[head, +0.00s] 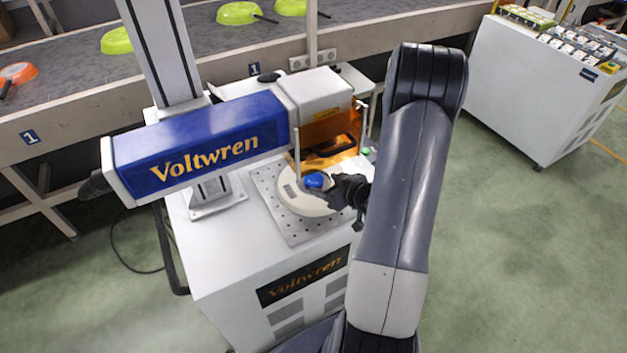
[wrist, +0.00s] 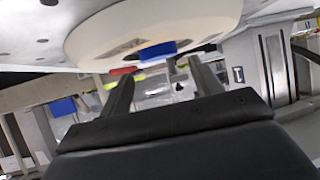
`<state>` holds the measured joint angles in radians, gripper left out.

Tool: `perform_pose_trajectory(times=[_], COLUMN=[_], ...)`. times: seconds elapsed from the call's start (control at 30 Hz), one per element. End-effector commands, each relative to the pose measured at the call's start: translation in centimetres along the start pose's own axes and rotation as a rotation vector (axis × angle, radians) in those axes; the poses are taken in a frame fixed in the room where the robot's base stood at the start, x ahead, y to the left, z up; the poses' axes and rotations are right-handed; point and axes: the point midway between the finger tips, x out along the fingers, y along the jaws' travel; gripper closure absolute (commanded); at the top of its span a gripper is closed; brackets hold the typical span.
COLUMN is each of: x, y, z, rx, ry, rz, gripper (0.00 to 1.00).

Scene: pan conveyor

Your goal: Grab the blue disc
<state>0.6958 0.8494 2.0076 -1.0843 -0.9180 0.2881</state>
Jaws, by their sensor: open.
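The blue disc (head: 315,180) lies on the cream round plate (head: 293,199) of the marking machine. In the wrist view the disc (wrist: 157,50) shows edge-on as a small blue shape near the plate's rim (wrist: 90,40). My gripper (head: 330,186) is low over the plate, at the right side of the disc. In the wrist view my gripper (wrist: 158,72) has its two dark fingers apart, with the disc seen ahead, across the gap between them. The fingertips partly overlap the disc in the head view. Contact cannot be told.
The blue Voltwren machine head (head: 200,145) hangs beside and above the plate, with an orange guard (head: 325,130) behind. A perforated metal bed (head: 270,185) lies under the plate. A conveyor (head: 75,70) with green pans (head: 238,13) runs behind. A white cabinet (head: 530,85) stands right.

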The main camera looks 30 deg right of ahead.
Motion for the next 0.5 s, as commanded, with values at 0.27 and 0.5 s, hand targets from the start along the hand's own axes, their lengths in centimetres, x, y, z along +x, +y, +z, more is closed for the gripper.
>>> perform_pose_trajectory(times=[0.27,0.5], x=[3.2,5.3], y=[0.1,0.1], z=[-0.2,-0.1], rx=[-0.002,-0.002], ry=[-0.002,-0.001], rz=[-0.002,0.000], gripper=[0.39,0.39])
